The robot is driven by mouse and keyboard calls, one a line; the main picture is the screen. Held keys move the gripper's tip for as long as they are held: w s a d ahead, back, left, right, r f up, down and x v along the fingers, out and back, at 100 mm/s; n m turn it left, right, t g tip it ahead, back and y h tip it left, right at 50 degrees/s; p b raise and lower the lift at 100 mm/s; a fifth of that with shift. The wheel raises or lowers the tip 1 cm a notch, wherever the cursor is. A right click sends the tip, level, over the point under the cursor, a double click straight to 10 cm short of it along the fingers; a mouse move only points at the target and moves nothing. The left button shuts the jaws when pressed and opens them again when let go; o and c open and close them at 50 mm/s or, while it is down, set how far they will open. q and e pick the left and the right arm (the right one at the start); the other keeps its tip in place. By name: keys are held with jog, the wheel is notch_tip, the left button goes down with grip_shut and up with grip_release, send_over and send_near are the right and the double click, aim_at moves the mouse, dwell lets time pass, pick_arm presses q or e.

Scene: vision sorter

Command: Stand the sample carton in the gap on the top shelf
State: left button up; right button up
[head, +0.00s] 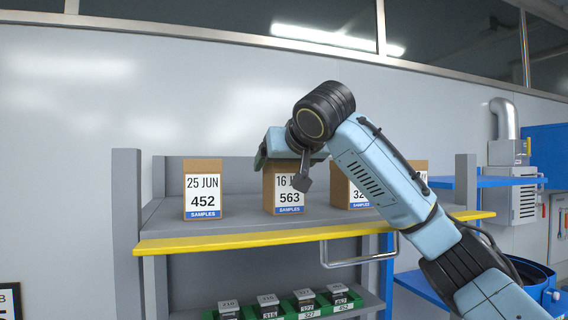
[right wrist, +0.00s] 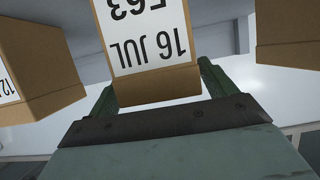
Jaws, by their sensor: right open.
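The sample carton (head: 290,197), brown with a white "16 JUL 563" label and blue SAMPLES strip, stands upright on the top shelf (head: 240,220). It is in the row between the "25 JUN 452" carton (head: 203,190) and a partly hidden carton (head: 358,199). My right gripper (head: 287,166) is at its upper part, jaws open. In the right wrist view the carton (right wrist: 148,40) appears upside down between the two green fingers (right wrist: 158,82). I cannot tell whether either finger touches it. My left gripper is not in view.
Neighbouring cartons stand on both sides, with clear space beside the 452 carton. Another carton (head: 420,167) is mostly behind my right arm. The shelf has a yellow front edge (head: 230,241) and a grey left post (head: 127,210). Green bins (head: 285,306) with dark boxes sit below.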

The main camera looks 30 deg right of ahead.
jog(key=shift+r, duration=0.1)
jog(key=shift+s+a+r, duration=0.1)
jog(key=shift+s+r, duration=0.05)
jog(key=shift+s, duration=0.05)
jog(key=b+v, duration=0.3)
jog(key=v, duration=0.8)
jog(key=shift+s+b, duration=0.3)
jog(key=shift+b, duration=0.1)
